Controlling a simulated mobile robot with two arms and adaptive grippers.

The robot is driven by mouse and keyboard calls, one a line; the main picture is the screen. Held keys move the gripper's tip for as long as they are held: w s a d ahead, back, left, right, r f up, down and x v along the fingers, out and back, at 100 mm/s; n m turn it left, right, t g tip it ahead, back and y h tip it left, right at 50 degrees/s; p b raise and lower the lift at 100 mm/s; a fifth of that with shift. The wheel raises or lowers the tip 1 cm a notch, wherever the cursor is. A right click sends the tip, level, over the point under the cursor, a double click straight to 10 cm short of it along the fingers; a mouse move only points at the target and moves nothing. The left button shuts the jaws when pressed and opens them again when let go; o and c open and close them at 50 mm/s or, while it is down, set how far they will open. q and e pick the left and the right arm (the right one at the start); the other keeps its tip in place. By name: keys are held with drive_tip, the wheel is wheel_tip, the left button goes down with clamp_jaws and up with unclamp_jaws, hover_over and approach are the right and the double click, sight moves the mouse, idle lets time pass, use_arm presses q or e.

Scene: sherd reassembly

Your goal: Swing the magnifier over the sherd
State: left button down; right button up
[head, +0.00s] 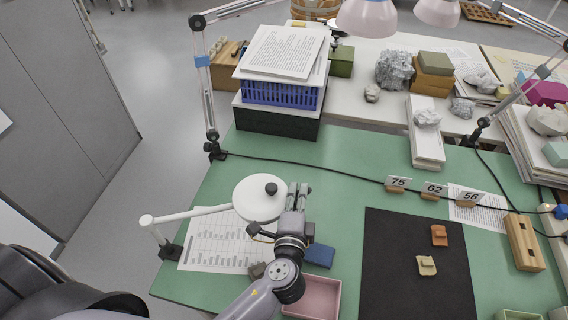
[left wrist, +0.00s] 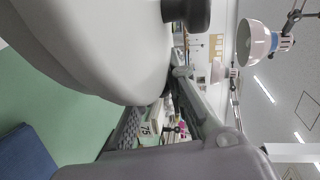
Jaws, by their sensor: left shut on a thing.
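The magnifier (head: 253,203) has a round white head with a black knob on top and a white arm running left to a clamp on the table's left edge. Its head fills the upper left of the left wrist view (left wrist: 95,45). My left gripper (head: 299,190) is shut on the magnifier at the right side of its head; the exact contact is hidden. Two sherds, an orange one (head: 439,236) and a beige one (head: 426,265), lie apart on the black mat (head: 390,285), well right of the magnifier. My right gripper is not in view.
A printed sheet (head: 205,252) lies under the magnifier arm. A blue block (head: 320,255) and a pink tray (head: 318,298) stand between magnifier and mat. Number cards (head: 398,184) and a black cable cross behind the mat. A wooden block (head: 524,242) is at right.

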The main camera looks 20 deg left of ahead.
use_arm(q)
drive_tip(key=s+d+m+h+b, duration=0.1)
drive_tip(key=s+d+m+h, duration=0.1)
drive_tip(key=s, duration=0.6)
drive_tip(key=s+d+m+h+b, duration=0.2)
drive_tip(key=s+h, duration=0.3)
drive_tip(key=s, duration=0.3)
drive_tip(key=shift+s+d+f+m+g, duration=0.15)
drive_tip(key=shift+d+f+m+g, duration=0.2)
drive_tip(key=shift+d+m, duration=0.4)
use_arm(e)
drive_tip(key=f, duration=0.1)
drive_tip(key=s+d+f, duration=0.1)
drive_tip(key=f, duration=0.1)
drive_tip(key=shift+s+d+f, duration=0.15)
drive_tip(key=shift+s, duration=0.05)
use_arm(q)
drive_tip(key=shift+a, duration=0.1)
drive_tip(key=c, duration=1.7)
unclamp_jaws()
drive_tip(key=shift+r, duration=0.1)
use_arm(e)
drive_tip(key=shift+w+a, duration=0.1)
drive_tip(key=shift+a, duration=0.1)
use_arm(q)
drive_tip(key=shift+r, duration=0.1)
drive_tip(key=v, duration=1.1)
drive_tip(key=shift+s+a, duration=0.25)
drive_tip(key=shift+s, duration=0.1)
